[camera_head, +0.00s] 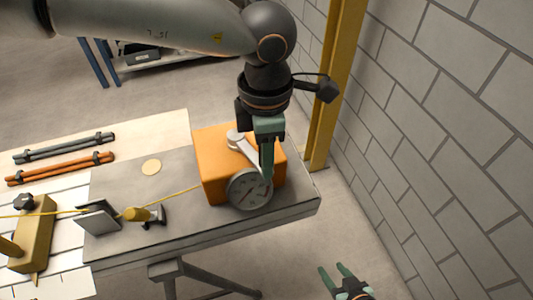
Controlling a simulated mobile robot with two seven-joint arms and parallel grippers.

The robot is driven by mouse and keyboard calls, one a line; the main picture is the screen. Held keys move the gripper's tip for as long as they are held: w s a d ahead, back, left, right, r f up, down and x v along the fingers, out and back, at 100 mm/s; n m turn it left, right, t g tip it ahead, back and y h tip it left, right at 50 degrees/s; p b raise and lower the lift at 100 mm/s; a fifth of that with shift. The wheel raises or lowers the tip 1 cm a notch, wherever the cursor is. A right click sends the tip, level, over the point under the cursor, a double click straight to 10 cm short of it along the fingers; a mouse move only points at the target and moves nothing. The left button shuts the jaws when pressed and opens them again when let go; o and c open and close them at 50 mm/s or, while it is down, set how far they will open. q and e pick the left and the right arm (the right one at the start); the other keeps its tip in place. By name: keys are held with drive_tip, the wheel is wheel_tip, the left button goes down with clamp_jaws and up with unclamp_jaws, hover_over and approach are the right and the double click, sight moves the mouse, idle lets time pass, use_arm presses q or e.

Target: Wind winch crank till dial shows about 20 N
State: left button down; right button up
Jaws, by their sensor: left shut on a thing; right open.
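The winch is an orange box (211,163) on the right end of a grey board. A light grey crank arm (239,141) lies across its top. My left gripper (267,176) reaches down from above and is shut at the crank's outer end, on what looks like its handle; the fingers mostly hide it. A round grey disc (248,190) with dark marks is on the box's near face; I cannot tell whether it is the dial, and no reading is legible. My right gripper (337,276) is open and empty, low at the bottom, apart from the winch.
A yellow line (177,197) runs left from the winch past a yellow post (138,214) and a grey angled plate (99,218) to a tan block (33,234). Orange bars (60,169) and dark bars (63,148) lie left. A block wall (440,130) and a yellow column (336,80) stand right.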

use_arm(q)
drive_tip(key=shift+s+a+f+m+b, duration=0.25)
drive_tip(key=shift+a+m+b, duration=0.05)
drive_tip(key=shift+b, duration=0.1)
drive_tip(key=shift+s+a+m+b, duration=0.4)
drive_tip(key=shift+a+m+b, duration=0.45)
drive_tip(key=shift+m, duration=0.25)
drive_tip(key=shift+s+a+r+m+b, duration=0.15)
drive_tip(key=shift+a+m+b, duration=0.05)
drive_tip(key=shift+a+m, duration=0.2)
drive_tip(key=shift+s+a+r+m+b, duration=0.1)
drive_tip(key=shift+a+m+b, duration=0.15)
drive_tip(key=shift+m, duration=0.25)
drive_tip(key=c, duration=0.9)
unclamp_jaws()
drive_tip(key=shift+a, duration=0.1)
drive_tip(key=shift+o, duration=1.4)
